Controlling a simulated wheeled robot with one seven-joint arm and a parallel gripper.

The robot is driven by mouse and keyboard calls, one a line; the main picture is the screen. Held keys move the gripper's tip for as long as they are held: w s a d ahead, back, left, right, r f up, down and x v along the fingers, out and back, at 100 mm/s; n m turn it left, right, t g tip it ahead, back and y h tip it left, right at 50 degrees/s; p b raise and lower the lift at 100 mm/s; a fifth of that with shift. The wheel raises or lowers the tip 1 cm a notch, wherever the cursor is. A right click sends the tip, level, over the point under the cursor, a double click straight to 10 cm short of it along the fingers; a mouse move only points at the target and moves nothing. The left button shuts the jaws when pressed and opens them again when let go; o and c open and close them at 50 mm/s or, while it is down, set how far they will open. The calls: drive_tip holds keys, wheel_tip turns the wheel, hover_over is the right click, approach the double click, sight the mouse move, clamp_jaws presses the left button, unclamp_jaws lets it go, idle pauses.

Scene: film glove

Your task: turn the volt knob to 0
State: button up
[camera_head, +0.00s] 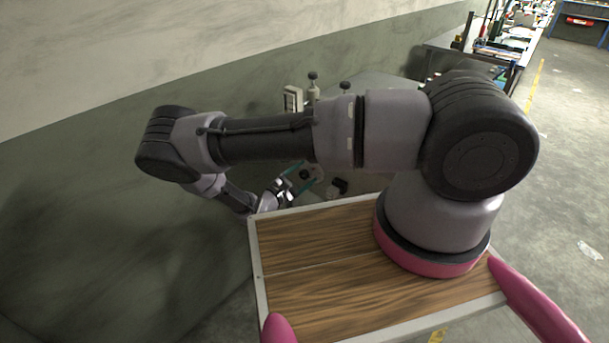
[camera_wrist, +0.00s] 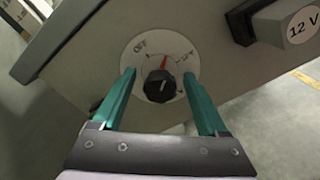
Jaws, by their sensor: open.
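The black knob (camera_wrist: 158,86) sits on a round white dial plate (camera_wrist: 185,58) on a grey panel in the wrist view. OFF is printed at the dial's upper left; a smaller label at its right is hard to read. A red mark shows just above the knob, toward the dial's top. I cannot make out a 0. My gripper (camera_wrist: 158,76) is open, with one teal finger on each side of the knob and a visible gap to it. In the head view, my gripper (camera_head: 296,182) is small beyond the wooden top, near a dark round knob (camera_head: 305,174).
The wooden top (camera_head: 330,260) of my base lies below the arm. A green-grey wall (camera_head: 90,200) runs along the left; open floor (camera_head: 565,190) lies right.

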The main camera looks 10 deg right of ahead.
clamp_jaws()
idle(0.3)
drive_tip(key=n, duration=1)
drive_tip(key=shift+w+a, duration=0.1)
drive_tip(key=shift+n, duration=0.3)
idle(0.3)
unclamp_jaws()
